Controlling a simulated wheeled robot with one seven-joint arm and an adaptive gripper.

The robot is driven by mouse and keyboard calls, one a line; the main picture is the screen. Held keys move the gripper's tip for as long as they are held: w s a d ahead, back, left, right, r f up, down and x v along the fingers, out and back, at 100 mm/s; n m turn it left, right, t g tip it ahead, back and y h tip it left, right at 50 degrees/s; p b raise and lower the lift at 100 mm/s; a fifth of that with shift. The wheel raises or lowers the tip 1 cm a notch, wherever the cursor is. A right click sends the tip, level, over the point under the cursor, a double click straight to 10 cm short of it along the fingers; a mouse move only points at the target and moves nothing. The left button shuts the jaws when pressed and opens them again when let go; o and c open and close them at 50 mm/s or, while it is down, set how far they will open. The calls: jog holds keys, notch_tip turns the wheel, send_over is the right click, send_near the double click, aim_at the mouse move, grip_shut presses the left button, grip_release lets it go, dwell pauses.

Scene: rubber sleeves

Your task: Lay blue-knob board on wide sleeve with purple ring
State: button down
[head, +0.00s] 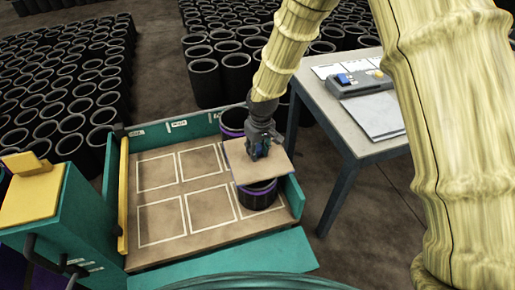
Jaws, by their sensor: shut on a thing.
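My gripper (259,151) points down and is shut on the blue knob of a flat, light-brown square board (242,171). The board is roughly level over a black sleeve (259,199) with a purple ring near its top, in the right front part of the teal-walled tray (178,254). The board hides most of this sleeve's mouth, and I cannot tell whether they touch. A second black sleeve with a purple ring (232,123) stands behind, partly hidden by my gripper and the board.
The tray floor has several white-outlined squares, empty on the left. A yellow bar (123,190) runs along its left side. A grey table (336,112) with a control box (360,83) stands at the right. Many black sleeves (62,95) fill the floor behind and left.

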jog(key=shift+a+f, duration=0.15)
notch_tip(320, 180, down, 6)
jog(key=b, duration=0.5)
jog(key=shift+f+b, duration=0.2)
jog(key=shift+b, duration=0.1)
jog(key=shift+f, duration=0.55)
dwell(0.5)
jog(key=c, duration=1)
grip_release()
